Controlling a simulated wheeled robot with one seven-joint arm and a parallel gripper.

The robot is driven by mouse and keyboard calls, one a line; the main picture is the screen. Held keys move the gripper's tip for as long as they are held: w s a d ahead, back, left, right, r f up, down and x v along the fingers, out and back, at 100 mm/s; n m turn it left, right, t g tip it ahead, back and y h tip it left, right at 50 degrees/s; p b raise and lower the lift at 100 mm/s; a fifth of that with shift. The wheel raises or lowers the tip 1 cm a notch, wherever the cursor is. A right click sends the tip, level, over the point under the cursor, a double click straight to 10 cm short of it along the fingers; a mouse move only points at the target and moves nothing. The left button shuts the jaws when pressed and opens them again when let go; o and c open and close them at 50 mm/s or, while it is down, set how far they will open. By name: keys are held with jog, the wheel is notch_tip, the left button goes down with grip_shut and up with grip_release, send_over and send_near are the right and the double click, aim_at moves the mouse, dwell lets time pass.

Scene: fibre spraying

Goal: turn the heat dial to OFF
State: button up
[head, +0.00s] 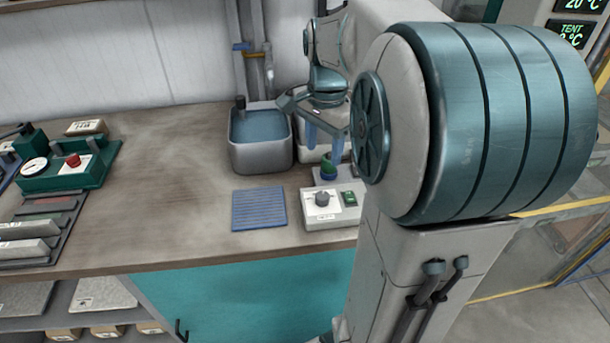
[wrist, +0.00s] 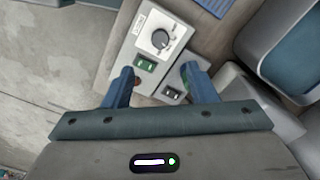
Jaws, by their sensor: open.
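The heat dial (head: 323,199) is a round grey knob on a small white control box (head: 320,215) at the front edge of the bench. In the wrist view the dial (wrist: 160,39) sits on the same box, beyond my fingertips, with a dark pointer mark; I cannot read its setting. A green switch (head: 349,198) is beside the dial. My gripper (head: 325,135) has two blue fingers pointing down, above and behind the box. In the wrist view my gripper (wrist: 158,75) is open and empty, apart from the dial.
A blue ribbed mat (head: 259,209) lies left of the box. A grey basin of water (head: 260,138) stands behind the mat. A green device with a gauge and red knob (head: 70,170) is at the far left. The bench middle (head: 160,180) is clear.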

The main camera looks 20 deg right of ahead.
aim_at(322, 195)
jog(key=shift+m, duration=0.3)
jog(key=f, duration=1.4)
jog(key=shift+w+d+b, duration=0.15)
jog(key=shift+d+b, duration=0.15)
jog(key=c, duration=1)
